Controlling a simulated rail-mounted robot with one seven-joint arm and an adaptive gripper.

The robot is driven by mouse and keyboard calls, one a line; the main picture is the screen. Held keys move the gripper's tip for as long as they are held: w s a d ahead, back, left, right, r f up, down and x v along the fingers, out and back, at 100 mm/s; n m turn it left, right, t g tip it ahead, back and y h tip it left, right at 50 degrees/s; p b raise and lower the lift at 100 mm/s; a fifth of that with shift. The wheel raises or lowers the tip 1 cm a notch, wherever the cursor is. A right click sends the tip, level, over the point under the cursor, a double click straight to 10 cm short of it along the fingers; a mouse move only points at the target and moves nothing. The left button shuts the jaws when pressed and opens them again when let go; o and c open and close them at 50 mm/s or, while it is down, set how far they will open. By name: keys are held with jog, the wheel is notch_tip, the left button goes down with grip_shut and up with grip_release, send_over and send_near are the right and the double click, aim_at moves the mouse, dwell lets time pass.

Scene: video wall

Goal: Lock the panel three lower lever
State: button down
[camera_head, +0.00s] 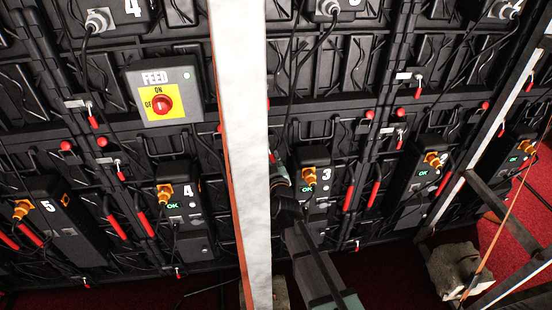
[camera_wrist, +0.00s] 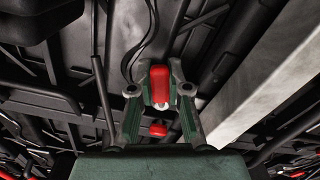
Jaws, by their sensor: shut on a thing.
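The panel with the number 3 (camera_head: 326,175) is right of centre in the head view, with an orange connector and a lit OK display. My gripper (camera_head: 279,172) is left of it, close against the pale upright post, which hides part of the area. In the wrist view, my gripper (camera_wrist: 160,72) has its two fingers on either side of a red lever handle (camera_wrist: 160,86) and is shut on it. The handle points along the fingers, with a pale metal end toward the palm. The lever's pivot is hidden behind the fingers.
The pale post (camera_head: 241,150) runs top to bottom just left of my gripper; it also shows in the wrist view (camera_wrist: 270,80). Another red knob (camera_wrist: 158,130) lies between the fingers' bases and the wall. Cables (camera_head: 300,75) hang above.

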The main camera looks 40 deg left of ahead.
jog(key=shift+s+a+f+m, duration=0.1)
jog(key=shift+s+a+m, duration=0.2)
jog(key=shift+m, duration=0.7)
jog(key=shift+s+a+m, duration=0.3)
jog(key=shift+m, duration=0.7)
jog(key=c, duration=1.1)
grip_release()
jog(key=shift+s, duration=0.1)
jog(key=v, duration=1.2)
